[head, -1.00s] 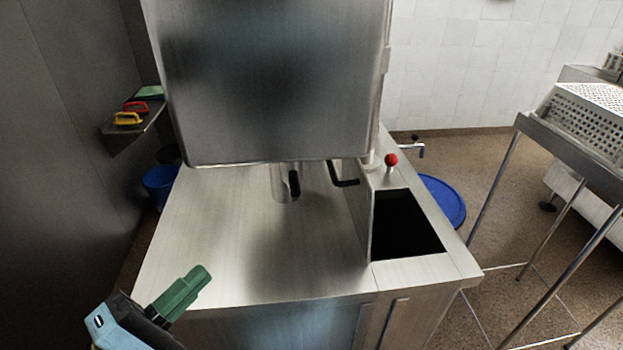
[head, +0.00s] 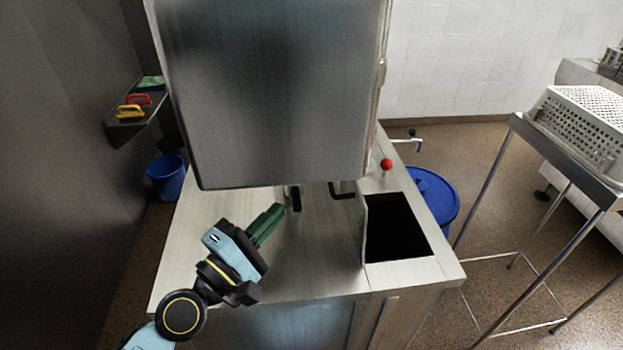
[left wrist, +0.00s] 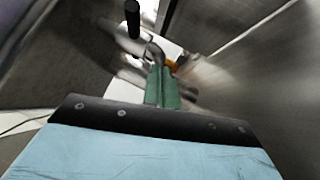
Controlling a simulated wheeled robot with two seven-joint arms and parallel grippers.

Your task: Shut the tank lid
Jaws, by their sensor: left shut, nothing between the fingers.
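A large steel panel (head: 275,90), apparently the tank lid, stands raised over the steel top of the cabinet (head: 190,235). Its lower edge is clear of that top in the picture. A black grip (head: 295,200) shows just below this edge. My left gripper (head: 276,211) has green fingers, shut and empty. It is over the left part of the steel top, below the panel and near the black grip; I cannot tell whether they touch. Its green fingers (left wrist: 162,88) also show in the left wrist view, with a black rod end beyond. My right gripper is out of view.
A dark rectangular opening (head: 398,228) is in the cabinet's right side, with a red knob (head: 387,165) behind it. A blue drum (head: 435,195) stands beyond. A perforated basket (head: 583,120) rests on a stand at right. A blue bucket (head: 167,180) is at left.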

